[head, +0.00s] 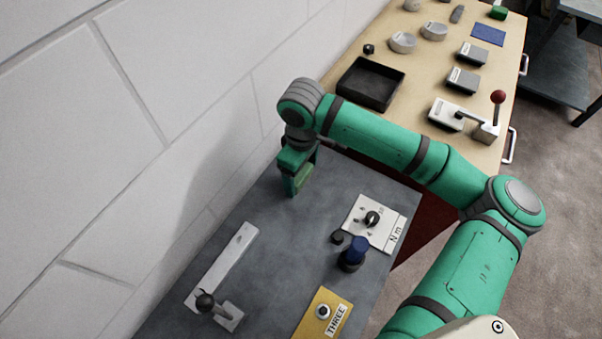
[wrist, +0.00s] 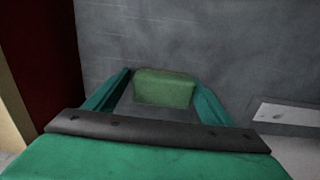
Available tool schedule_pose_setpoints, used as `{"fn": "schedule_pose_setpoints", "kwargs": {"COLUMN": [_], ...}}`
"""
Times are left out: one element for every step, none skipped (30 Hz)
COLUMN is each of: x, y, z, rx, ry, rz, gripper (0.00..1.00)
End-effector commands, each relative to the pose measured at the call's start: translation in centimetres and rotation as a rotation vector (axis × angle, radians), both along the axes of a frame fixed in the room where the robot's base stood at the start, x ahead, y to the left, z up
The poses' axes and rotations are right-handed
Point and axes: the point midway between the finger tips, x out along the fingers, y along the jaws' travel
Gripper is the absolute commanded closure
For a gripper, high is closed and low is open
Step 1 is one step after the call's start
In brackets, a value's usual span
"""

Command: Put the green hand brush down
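My gripper (head: 298,182) points down over the far end of the grey table (head: 283,240), close to the white wall. The green hand brush (wrist: 165,88) sits between its two fingers in the wrist view, with its sides against the fingertips. In the head view, a small part of the brush (head: 304,177) shows, lighter green than the fingers. The fingers hide most of it there. The gripper looks shut on the brush. I cannot tell whether the brush touches the tabletop.
A white plate with a dial (head: 372,219), a blue-topped knob (head: 355,252), a yellow THREE panel (head: 322,315) and a long white plate with a black-knobbed lever (head: 206,302) occupy the grey table. Bare surface lies around the gripper. A black tray (head: 371,86) stands on the wooden bench beyond.

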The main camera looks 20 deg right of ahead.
Motion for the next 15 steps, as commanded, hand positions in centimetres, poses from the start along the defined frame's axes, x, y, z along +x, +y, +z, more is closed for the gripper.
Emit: {"fn": "schedule_pose_setpoints", "kwargs": {"x": [-0.4,-0.4,-0.4,-0.4,-0.4,-0.4,-0.4,-0.4,-0.4,-0.4,-0.4,-0.4,-0.4,-0.4,-0.4], "y": [0.6,0.6,0.6,0.6,0.6,0.7,0.7,0.7,0.7,0.7,0.7,0.7,0.7,0.7,0.7], "z": [-1.3,-1.3,-1.3,-1.3,-1.2,-1.1,-1.0,-0.8,-0.5,-0.2,0.1,0.8,1.4,2.1,2.9], "rx": [0.007,0.008,0.009,0.009,0.009,0.009,0.009,0.009,0.009,0.009,0.007,0.010,0.010,0.009,0.008], "ry": [0.018,0.018,0.018,0.018,0.018,0.017,0.017,0.017,0.018,0.018,0.018,0.018,0.017,0.016,0.017], "rz": [0.001,0.001,0.001,0.002,0.002,0.002,0.002,0.003,0.004,0.004,0.005,0.006,0.006,0.006,0.006], "gripper": [0.15,0.15,0.15,0.15,0.15,0.15,0.15,0.15,0.15,0.15,0.15,0.15,0.15,0.15,0.15]}}
